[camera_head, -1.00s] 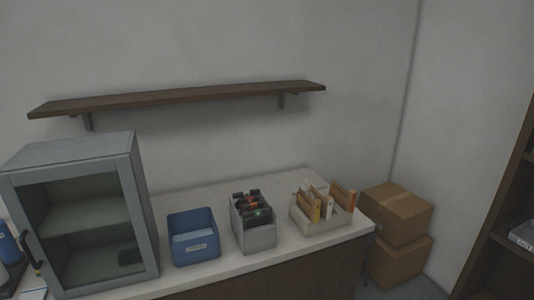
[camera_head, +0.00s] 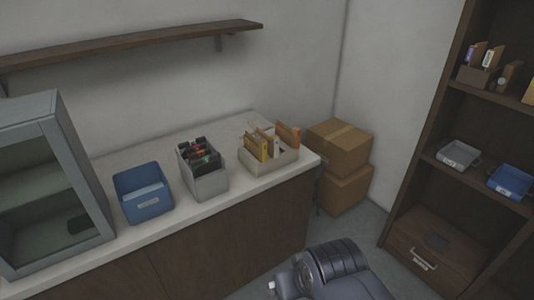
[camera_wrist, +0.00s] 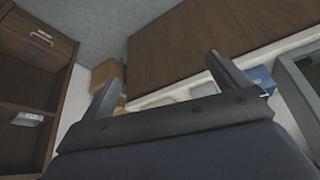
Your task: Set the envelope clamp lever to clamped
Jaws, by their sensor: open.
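I cannot make out an envelope clamp or its lever in either view. My gripper (camera_wrist: 160,68) shows in the wrist view with its two grey fingers spread wide apart and nothing between them. In the head view only a dark part of my arm shows at the bottom, in front of the counter; the fingers are not seen there.
The counter (camera_head: 235,205) holds a glass-door cabinet (camera_head: 50,130), a blue bin (camera_head: 145,205), a grey box (camera_head: 208,185) and a beige tray (camera_head: 275,162) of upright folders. Cardboard boxes (camera_head: 340,150) stand beyond. A dark shelf unit (camera_head: 435,195) is at right.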

